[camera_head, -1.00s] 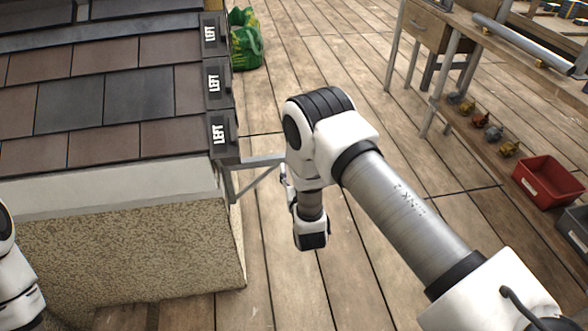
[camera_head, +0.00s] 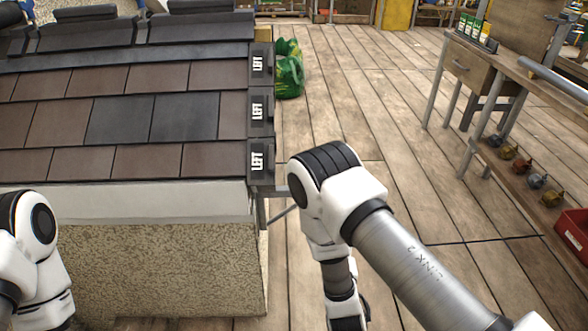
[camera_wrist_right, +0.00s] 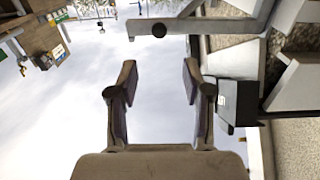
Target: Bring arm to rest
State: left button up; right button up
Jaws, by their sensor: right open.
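My right arm (camera_head: 385,240) comes in from the lower right in the head view and bends down beside the roof's right edge. Its gripper is out of sight there. In the right wrist view my right gripper (camera_wrist_right: 157,85) is open, with nothing between its fingers. My left arm (camera_head: 35,250) shows only in part at the lower left of the head view, and its gripper is not visible. The tiled roof (camera_head: 120,120) has brown and dark grey tiles.
A grey metal bracket (camera_wrist_right: 200,26) crosses beyond the fingertips in the wrist view. A green bag (camera_head: 289,70) stands on the wooden floor behind the roof. A workbench (camera_head: 490,60) and a red bin (camera_head: 574,240) are at the right. The floor between roof and bench is clear.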

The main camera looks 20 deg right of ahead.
jog(key=s+d+f+g+y, duration=0.2)
jog(key=s+d+f+g, duration=0.3)
jog(key=s+f+g, duration=0.45)
jog(key=s+a+f+n+g+y, duration=0.1)
jog(key=s+a+f+g, duration=0.15)
jog(key=s, duration=0.35)
jog(key=s+a+f+n+g+y, duration=0.1)
jog(key=s+f+g, duration=0.15)
jog(key=s, duration=0.35)
jog(key=s+a+f+g+y, duration=0.1)
jog(key=s+g, duration=0.2)
jog(key=s, duration=0.2)
notch_tip(320, 180, up, 16)
jog(key=s+p, duration=0.1)
jog(key=p, duration=1.5)
jog(key=shift+n, duration=0.3)
jog(key=shift+r, duration=0.15)
